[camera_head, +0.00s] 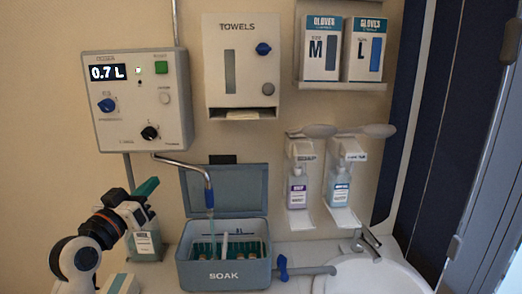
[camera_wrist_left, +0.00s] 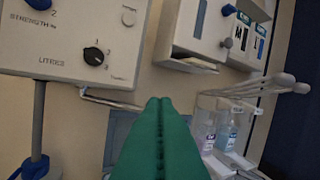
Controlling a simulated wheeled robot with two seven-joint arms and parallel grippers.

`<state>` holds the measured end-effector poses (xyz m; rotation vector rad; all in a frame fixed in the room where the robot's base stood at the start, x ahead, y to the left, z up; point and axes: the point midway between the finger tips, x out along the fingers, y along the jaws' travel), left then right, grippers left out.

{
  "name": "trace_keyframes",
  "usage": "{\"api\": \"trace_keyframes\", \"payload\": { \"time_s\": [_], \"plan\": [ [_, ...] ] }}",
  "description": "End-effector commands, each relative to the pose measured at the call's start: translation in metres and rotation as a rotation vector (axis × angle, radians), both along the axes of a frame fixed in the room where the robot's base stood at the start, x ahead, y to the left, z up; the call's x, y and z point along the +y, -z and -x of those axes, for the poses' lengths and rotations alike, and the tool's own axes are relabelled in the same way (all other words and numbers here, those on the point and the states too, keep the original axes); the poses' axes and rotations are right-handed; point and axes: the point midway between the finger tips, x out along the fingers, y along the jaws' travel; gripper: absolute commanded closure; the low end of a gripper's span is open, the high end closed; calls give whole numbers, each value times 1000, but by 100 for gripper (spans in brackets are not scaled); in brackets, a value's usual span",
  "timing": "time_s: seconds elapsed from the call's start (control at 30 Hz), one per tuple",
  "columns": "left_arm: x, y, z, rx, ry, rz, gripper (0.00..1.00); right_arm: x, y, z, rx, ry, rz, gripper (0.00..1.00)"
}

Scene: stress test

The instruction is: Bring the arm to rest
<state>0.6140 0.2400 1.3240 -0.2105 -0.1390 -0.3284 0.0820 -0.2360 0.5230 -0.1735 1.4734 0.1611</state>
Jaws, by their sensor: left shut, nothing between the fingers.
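My left arm comes in at the lower left of the head view. Its gripper (camera_head: 147,187) has green fingers and is raised in front of the wall, below the dosing box and left of the open soak box. In the left wrist view the green fingers (camera_wrist_left: 158,105) are pressed together with nothing between them. They touch nothing that I can see. Behind the gripper, a labelled bottle (camera_head: 147,243) is partly hidden by it. My right gripper is in neither view.
The dosing box (camera_head: 138,97) reads 0.7 L; its spout (camera_head: 182,161) reaches over the open SOAK box (camera_head: 222,272), which holds several items. A towel dispenser (camera_head: 241,65), glove boxes (camera_head: 320,48) and two pump bottles (camera_head: 297,193) are on the wall. A sink (camera_head: 370,277) is at right.

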Motion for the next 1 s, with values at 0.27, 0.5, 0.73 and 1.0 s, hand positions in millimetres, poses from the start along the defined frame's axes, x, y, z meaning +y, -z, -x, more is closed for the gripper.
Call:
{"api": "trace_keyframes", "payload": {
  "time_s": [0.27,0.5,0.73,1.0],
  "plan": [
    [-33,198,79,499,0,-228,100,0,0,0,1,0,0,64],
    [-41,313,194,897,-9,-384,100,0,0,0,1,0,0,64],
    [-39,356,275,1128,-21,-465,100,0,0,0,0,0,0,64],
    [-35,377,353,1334,-37,-533,100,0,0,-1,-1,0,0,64]
  ]
}}
